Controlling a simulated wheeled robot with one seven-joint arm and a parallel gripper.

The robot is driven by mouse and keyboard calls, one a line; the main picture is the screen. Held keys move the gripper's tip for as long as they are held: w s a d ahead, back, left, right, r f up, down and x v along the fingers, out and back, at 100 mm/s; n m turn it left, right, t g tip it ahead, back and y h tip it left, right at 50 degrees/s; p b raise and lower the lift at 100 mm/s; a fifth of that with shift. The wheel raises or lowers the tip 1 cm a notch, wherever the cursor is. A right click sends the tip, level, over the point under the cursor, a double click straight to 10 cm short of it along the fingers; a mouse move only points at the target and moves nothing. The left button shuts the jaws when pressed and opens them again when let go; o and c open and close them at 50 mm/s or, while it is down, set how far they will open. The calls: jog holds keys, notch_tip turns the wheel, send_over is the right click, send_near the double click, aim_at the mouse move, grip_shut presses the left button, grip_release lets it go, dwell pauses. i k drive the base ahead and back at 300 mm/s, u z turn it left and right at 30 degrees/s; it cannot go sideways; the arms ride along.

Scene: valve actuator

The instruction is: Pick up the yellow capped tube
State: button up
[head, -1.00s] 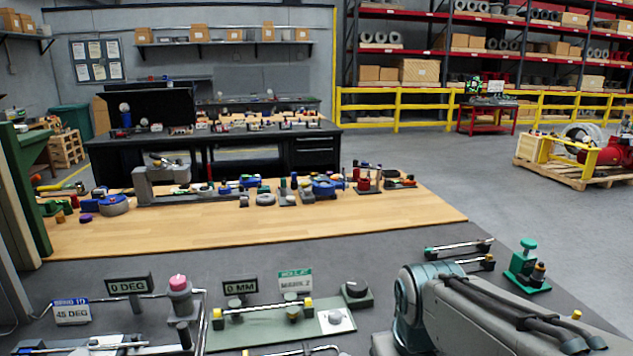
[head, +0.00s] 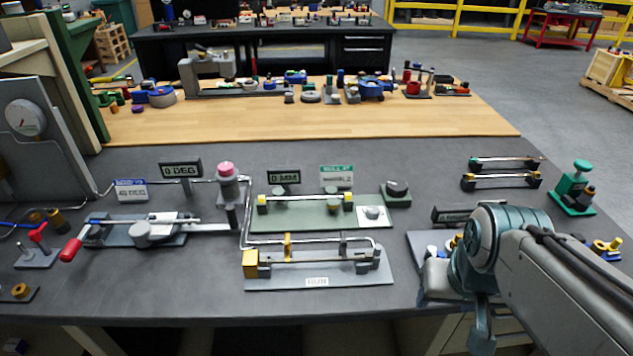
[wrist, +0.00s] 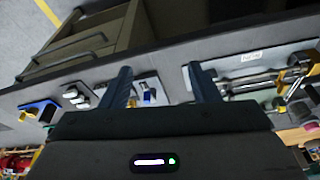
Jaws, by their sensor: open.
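A straight metal tube with yellow caps at both ends (head: 305,202) lies level on a green plate (head: 285,220) in the middle of the bench in the head view. My gripper (wrist: 160,88) shows in the wrist view with its two dark fingers apart and nothing between them. It is over the front edge of the bench, and the capped tube is not clearly seen there.
In front of the green plate, a bent tube fixture (head: 318,282) with a yellow block stands close by. A pink-topped post (head: 227,185) stands to the left. Two rod holders (head: 502,181) and a green press (head: 573,190) are at the right.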

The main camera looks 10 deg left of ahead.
aim_at(261, 199)
jog(key=z, duration=2.5)
jog(key=k, duration=1.5)
jog(key=u, duration=2.15)
jog(key=i, duration=0.5)
